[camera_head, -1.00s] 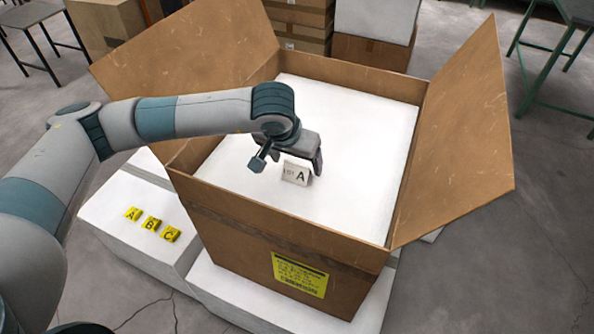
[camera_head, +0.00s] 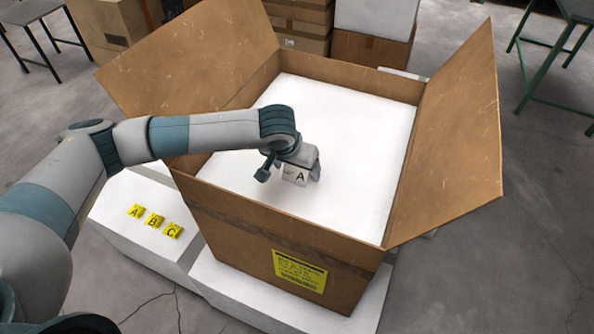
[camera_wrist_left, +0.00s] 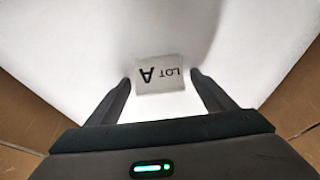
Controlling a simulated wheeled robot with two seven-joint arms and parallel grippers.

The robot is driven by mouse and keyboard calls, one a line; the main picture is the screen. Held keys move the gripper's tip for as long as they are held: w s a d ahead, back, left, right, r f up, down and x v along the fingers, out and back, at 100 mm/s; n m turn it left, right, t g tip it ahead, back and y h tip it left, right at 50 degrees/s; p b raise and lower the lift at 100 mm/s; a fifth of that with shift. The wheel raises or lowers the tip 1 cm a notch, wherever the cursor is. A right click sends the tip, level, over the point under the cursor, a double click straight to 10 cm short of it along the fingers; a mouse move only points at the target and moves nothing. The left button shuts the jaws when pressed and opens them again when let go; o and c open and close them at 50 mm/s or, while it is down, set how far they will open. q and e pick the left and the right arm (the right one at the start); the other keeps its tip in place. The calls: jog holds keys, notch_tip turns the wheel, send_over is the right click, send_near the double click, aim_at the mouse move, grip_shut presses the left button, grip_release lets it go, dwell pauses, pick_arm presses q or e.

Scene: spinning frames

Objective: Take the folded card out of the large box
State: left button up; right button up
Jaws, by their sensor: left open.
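The folded card (camera_head: 295,174), white with a black letter A, stands on the white surface inside the large box (camera_head: 270,222). In the left wrist view the card (camera_wrist_left: 160,74) reads "LOT A" upside down and lies between my fingertips. My left gripper (camera_head: 290,173) is over the card and open, with a finger on each side of it. In the left wrist view the gripper (camera_wrist_left: 160,84) shows a gap beside the card at each finger. My right gripper is not in view.
The box's open flaps (camera_head: 455,135) spread outward, and its walls surround the white surface. Yellow labels A, B and C (camera_head: 155,221) lie on a white block (camera_head: 115,218) at the left. Stacked cartons (camera_head: 300,28) stand behind.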

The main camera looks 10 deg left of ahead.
pick_arm(q)
jog(key=c, duration=1.1)
jog(key=shift+c, duration=0.2)
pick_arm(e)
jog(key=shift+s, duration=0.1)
pick_arm(q)
jog(key=shift+r, duration=0.2)
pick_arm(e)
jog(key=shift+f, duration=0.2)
